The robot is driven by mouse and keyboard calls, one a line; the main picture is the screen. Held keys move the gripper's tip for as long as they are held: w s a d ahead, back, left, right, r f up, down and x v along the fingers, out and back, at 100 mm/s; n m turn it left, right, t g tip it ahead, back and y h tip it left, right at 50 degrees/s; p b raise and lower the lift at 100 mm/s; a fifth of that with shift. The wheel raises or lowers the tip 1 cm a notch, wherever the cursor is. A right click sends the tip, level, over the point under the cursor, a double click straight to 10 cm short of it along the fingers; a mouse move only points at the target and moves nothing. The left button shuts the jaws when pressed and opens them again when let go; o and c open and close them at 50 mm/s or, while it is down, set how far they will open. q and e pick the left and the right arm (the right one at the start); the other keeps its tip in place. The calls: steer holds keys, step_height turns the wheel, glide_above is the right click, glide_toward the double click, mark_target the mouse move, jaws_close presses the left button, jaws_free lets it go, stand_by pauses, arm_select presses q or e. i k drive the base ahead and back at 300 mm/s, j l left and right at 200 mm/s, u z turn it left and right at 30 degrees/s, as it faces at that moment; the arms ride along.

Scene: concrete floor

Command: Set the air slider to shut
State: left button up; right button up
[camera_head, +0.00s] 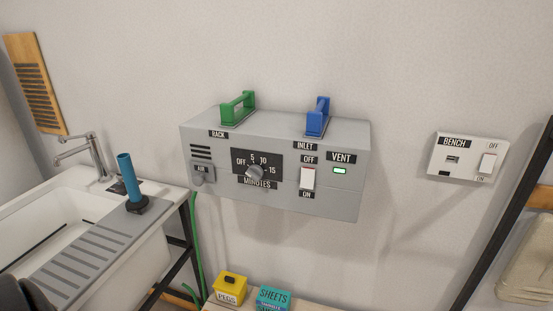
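A grey box (285,203) is on the wall in the middle of the view. The air slider (202,173) is a small grey plate labelled AIR at the left of its front face, with a small rounded grey part at its lower left. Dark slots (201,151) show just above it, at least partly uncovered. The picture is too small to tell the slider's exact setting. Neither of my grippers can be made out; a dark rounded shape fills the lower left corner.
The box also has a minutes dial (254,172), an inlet switch (308,178), a lit green vent light (340,170), a green handle (238,108) and a blue handle (318,117). A sink (144,262) with a blue upright tube (129,178) stands left.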

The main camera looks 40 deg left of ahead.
mark_target(199, 172)
steer(key=u, duration=1.7)
